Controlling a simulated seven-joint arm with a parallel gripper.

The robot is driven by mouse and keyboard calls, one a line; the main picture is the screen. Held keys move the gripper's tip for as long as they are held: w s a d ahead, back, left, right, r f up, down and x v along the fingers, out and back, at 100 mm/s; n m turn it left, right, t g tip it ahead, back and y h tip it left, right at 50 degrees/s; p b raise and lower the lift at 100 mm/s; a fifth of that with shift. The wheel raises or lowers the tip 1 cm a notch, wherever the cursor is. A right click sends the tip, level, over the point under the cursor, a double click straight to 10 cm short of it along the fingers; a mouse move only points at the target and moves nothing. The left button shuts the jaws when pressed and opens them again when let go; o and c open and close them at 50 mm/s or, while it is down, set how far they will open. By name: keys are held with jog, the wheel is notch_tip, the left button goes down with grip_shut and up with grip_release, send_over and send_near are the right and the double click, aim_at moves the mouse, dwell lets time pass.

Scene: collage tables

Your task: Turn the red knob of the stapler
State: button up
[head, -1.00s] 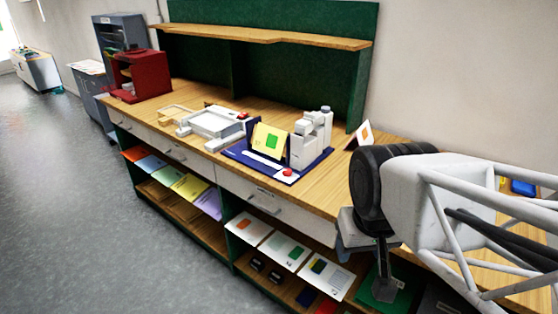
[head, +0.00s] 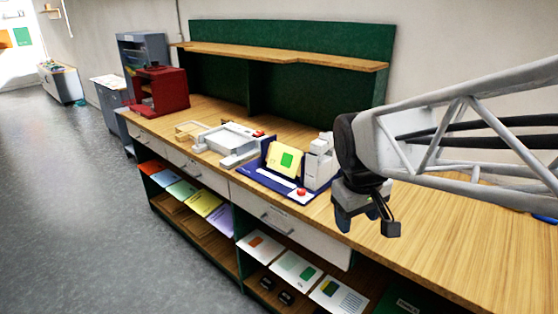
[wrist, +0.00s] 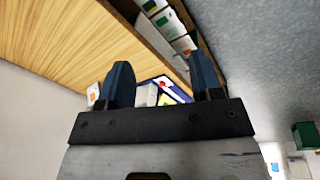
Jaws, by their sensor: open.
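A red knob (head: 302,191) sits on a white patch at the base's front right corner. My gripper (head: 366,218) is open and empty, to the right of the stapler and apart from it. In the wrist view, the red knob (wrist: 163,85) and part of the blue base show between my two blue fingers (wrist: 161,65), farther off. The fingers hide part of the stapler there.
A grey tray device (head: 228,139) with a red part stands left of the stapler. A red machine (head: 160,92) is farther left. A shelf (head: 285,53) overhangs the counter's back. The counter (head: 470,235) is mostly clear at right. Cards fill the open shelves below.

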jog(key=w+a+n, duration=0.1)
jog(key=w+n, duration=0.3)
jog(key=w, duration=0.8)
jog(key=n+g+h, duration=0.2)
jog(key=n+h, duration=0.1)
jog(key=n, duration=0.7)
send_near(301, 190)
jog(key=shift+f+h, duration=0.3)
jog(key=shift+f, duration=0.35)
jog(key=shift+s+d+f, duration=0.1)
jog(key=shift+x, duration=3.8)
